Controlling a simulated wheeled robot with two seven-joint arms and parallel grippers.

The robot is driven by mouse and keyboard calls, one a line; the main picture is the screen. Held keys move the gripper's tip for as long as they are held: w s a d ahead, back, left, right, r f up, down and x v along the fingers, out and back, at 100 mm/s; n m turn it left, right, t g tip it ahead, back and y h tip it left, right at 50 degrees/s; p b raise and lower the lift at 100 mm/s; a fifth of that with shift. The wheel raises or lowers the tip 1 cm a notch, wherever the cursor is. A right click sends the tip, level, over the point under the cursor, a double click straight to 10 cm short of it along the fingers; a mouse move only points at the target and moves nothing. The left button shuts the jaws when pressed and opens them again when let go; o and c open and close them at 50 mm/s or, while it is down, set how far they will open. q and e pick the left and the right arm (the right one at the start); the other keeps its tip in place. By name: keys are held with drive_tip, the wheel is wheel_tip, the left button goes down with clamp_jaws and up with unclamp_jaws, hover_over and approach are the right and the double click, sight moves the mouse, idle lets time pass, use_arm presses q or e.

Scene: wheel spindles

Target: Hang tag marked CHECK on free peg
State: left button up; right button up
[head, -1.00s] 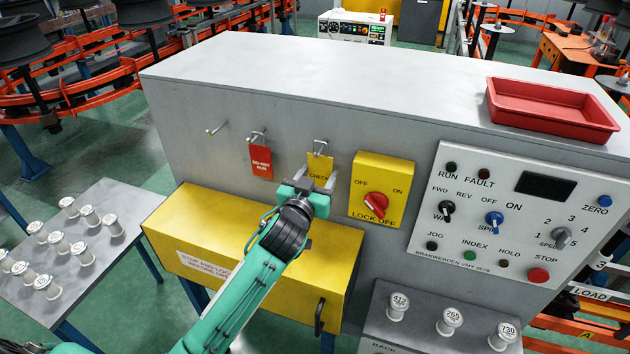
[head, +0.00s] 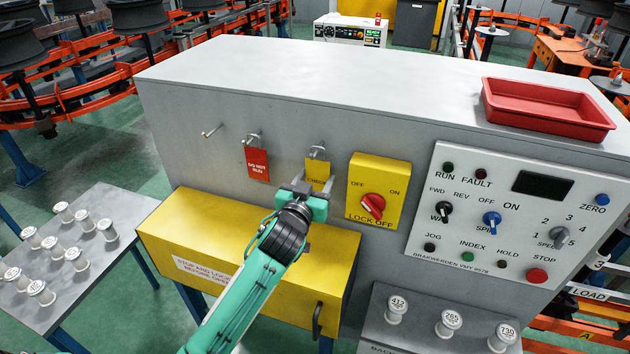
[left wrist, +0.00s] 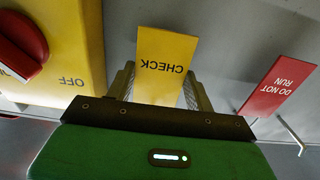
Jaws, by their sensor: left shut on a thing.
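The yellow tag marked CHECK (head: 317,171) is upright against the grey cabinet front, at the right-hand peg (head: 319,150). My left gripper (head: 304,188) is shut on its lower part; the left wrist view also shows the CHECK tag (left wrist: 162,66) between the fingers. I cannot tell whether the tag still bears on that peg. A red DO NOT RUN tag (head: 257,163) hangs on the middle peg (head: 252,138). The left peg (head: 212,130) is bare. My right gripper is not in view.
A yellow switch box (head: 377,190) with a red knob stands just right of the CHECK tag. A yellow locker box (head: 245,245) juts out below the pegs. A red tray (head: 549,108) sits on the cabinet top. White spools stand on the left table (head: 128,208).

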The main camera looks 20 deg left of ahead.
use_arm(q)
drive_tip(key=o, duration=0.9)
drive_tip(key=shift+o, duration=0.7)
